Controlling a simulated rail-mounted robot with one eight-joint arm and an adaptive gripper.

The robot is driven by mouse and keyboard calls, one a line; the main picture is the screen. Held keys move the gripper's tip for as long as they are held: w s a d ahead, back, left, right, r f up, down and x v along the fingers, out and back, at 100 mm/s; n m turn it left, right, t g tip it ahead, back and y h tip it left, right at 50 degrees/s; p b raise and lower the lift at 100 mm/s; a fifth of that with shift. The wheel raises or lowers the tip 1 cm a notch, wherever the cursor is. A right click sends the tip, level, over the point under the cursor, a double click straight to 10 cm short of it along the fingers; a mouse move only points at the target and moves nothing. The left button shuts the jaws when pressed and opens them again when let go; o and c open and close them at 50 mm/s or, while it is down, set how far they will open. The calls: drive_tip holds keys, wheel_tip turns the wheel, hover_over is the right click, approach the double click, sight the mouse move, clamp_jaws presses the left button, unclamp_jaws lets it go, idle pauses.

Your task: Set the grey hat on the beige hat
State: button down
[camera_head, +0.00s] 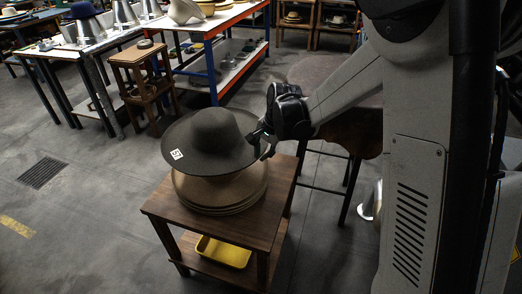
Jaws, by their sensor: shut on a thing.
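The grey hat (216,138) has a tall rounded crown, a wide brim and a small white marker on the brim's left. It is above the beige hat (218,188), which tops a stack of several beige brims on the wooden table (268,220). The grey hat covers the beige hat's crown, and I cannot tell whether the two touch. My gripper (264,140) is at the right edge of the grey hat's brim and is shut on it. The fingertips are small and partly hidden.
A yellow tray (223,251) sits on the table's lower shelf. A dark stool (322,75) stands behind my arm. A small wooden stool (138,55) and workbenches with hats (186,12) stand at the back. The floor at left is clear, with a drain grate (41,172).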

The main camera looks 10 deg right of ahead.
drive_tip(key=shift+f+b, duration=3.65)
drive_tip(key=shift+f, duration=2.3)
drive_tip(key=c, duration=1.7)
unclamp_jaws()
drive_tip(key=shift+c, duration=0.2)
drive_tip(key=v, duration=1.2)
drive_tip(key=s+d+r+n+t+h+p, duration=0.1)
drive_tip(key=s+d+r+n+t, duration=0.2)
drive_tip(key=s+r, duration=0.9)
drive_tip(key=s+d+n+t+h+p, duration=0.1)
drive_tip(key=s+n, duration=0.4)
drive_tip(key=s, duration=1)
drive_tip(key=shift+s+d+r+n+t+h+p, duration=0.2)
drive_tip(key=shift+d+n+t+h+p, duration=0.15)
drive_tip(key=shift+d+p, duration=0.35)
